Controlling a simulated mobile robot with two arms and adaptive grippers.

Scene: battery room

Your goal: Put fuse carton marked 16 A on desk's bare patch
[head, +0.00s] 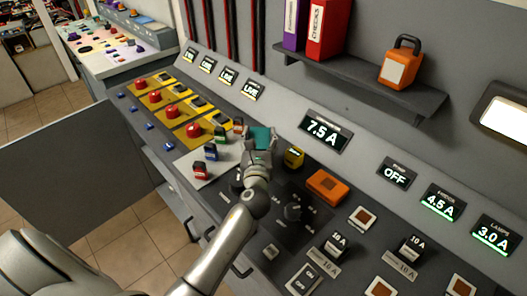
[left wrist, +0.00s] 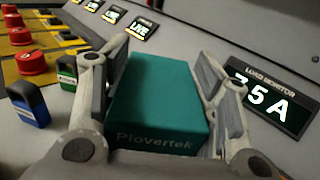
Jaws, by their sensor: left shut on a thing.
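My left gripper (head: 259,150) is shut on a teal carton (head: 261,136) over the sloped control desk. In the left wrist view the teal carton (left wrist: 160,105) sits between both fingers of the gripper (left wrist: 163,65), with "Plovertek" printed on its near edge. No 16 A mark shows on its visible faces. I cannot tell whether it touches the desk. My right gripper is not in view.
An orange block (head: 327,186) and a yellow piece (head: 293,157) stand right of the gripper. Red buttons on yellow plates (head: 193,130) line the left. A shelf (head: 360,85) with binders and an orange padlock-shaped thing (head: 400,64) hangs above. A dark dial (head: 292,211) sits nearer.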

